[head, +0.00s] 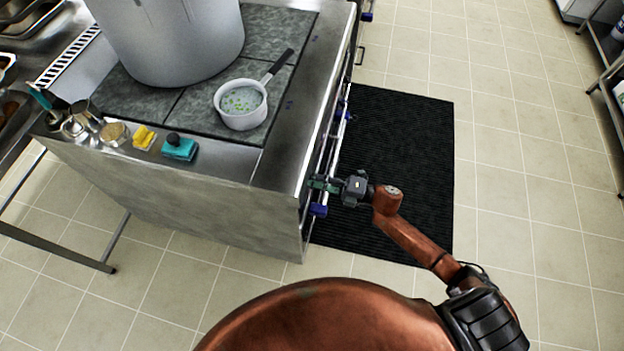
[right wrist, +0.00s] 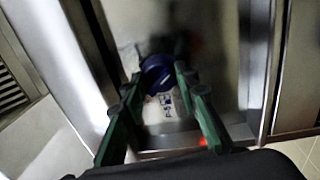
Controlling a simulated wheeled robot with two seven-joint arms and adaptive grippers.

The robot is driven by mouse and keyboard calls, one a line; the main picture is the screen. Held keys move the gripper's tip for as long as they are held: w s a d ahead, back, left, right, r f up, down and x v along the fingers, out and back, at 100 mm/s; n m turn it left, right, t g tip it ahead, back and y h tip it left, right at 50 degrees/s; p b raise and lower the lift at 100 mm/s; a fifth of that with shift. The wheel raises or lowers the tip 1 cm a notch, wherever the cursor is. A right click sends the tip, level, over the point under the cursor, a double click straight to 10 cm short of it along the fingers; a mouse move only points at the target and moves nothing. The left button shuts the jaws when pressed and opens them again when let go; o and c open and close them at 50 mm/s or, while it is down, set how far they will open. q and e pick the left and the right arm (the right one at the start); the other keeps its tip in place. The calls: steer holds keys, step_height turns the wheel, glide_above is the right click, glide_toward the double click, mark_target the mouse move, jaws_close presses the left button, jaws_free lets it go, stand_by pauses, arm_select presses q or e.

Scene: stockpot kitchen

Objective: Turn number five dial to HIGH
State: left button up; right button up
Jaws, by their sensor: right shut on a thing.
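My right gripper (head: 322,185) reaches the front panel of the stove (head: 225,172) from the right. In the right wrist view its green fingers (right wrist: 158,82) are shut on a dark blue dial (right wrist: 157,70), one on each side. Small dark markings (right wrist: 166,99) show on the panel by the dial, too blurred to read. In the head view another blue dial (head: 318,210) sits just below the gripper, and more blue dials run up the front. I cannot read the dial numbers or the pointer setting. My left gripper is not in view.
A large stockpot (head: 175,40) and a white saucepan (head: 240,118) with green bits stand on the stove top. A metal rail (head: 336,135) runs along the front. A yellow sponge (head: 144,137) and teal scrubber (head: 180,149) lie at the edge. A black mat (head: 400,150) covers clear floor.

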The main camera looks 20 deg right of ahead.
arm_select(q)
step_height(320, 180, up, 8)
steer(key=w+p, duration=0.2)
steer(key=p, duration=0.6)
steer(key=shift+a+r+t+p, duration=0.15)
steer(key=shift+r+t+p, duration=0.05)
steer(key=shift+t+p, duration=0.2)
arm_select(e)
steer(key=shift+s+m+t+h, duration=0.15)
steer(key=shift+m+h, duration=0.15)
steer(key=shift+m, duration=3.7)
steer(key=shift+w+m+t+h, duration=0.15)
steer(key=shift+m+h, duration=0.15)
steer(key=shift+m, duration=3.7)
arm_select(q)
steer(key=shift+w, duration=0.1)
arm_select(e)
steer(key=shift+s, duration=0.1)
steer(key=o, duration=1.1)
steer(key=shift+a, duration=0.1)
steer(key=shift+o, duration=0.2)
steer(key=v, duration=1.2)
